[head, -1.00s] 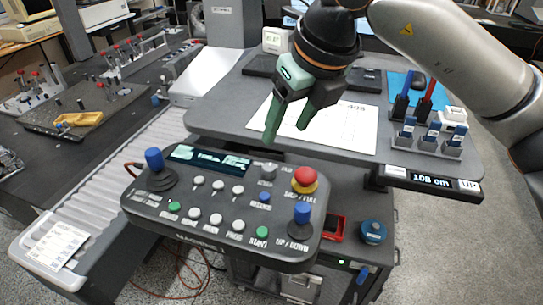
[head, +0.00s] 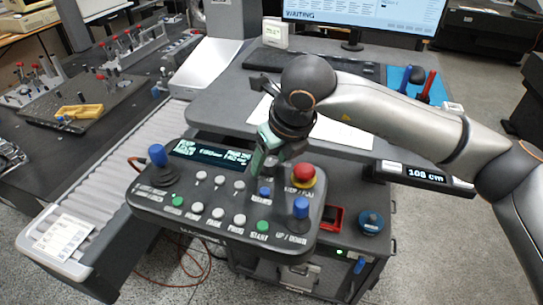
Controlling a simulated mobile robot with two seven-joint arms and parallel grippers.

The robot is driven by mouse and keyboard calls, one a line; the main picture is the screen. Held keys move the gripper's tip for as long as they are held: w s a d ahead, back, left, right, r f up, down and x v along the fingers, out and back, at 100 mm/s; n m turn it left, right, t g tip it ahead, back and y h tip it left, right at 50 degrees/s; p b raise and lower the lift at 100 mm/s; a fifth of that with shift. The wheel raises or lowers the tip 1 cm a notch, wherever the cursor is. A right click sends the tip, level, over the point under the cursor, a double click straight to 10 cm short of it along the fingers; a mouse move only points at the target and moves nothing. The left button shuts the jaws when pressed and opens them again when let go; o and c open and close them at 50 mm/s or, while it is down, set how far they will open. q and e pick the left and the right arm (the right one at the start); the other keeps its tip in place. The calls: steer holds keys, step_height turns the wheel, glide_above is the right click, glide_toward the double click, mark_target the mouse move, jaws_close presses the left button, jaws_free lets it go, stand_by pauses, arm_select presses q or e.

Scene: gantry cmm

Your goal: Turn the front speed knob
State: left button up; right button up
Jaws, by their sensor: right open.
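The control pendant (head: 222,228) is a dark box with joysticks, buttons and a display (head: 212,154). My right gripper (head: 265,165) points down at its upper right part, left of the red emergency stop (head: 303,175). Its jaws are open, with one green finger visible and the other partly dark. The small grey knob beside the display is hidden behind the fingers now. I cannot tell whether the fingers touch it or stand around it. My left gripper is not in view.
A blue joystick (head: 157,157) rises at the pendant's left and another (head: 301,208) at its right. A blue button (head: 265,193) lies just below the fingers. The desk (head: 225,110) is behind, and a roller conveyor (head: 105,185) runs at the left.

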steer(key=shift+c, duration=0.2)
jaws_close()
stand_by(0.5)
steer(key=shift+w+f+n+b, duration=0.1)
steer(key=shift+f+n+b, duration=0.05)
steer(key=shift+n+b, duration=0.9)
steer(key=shift+d+n+g+y+b, duration=0.1)
steer(key=shift+n+g+y+b, duration=0.5)
steer(key=shift+n+b, duration=0.45)
steer(key=n, duration=0.2)
steer(key=shift+w+r+n+g+b, duration=0.1)
steer(key=shift+r+n+g+b, duration=0.1)
steer(key=shift+n+g+b, duration=0.15)
steer(key=shift+w+n+g+y, duration=0.1)
steer(key=shift+n+g+y, duration=0.4)
steer(key=shift+n, duration=0.95)
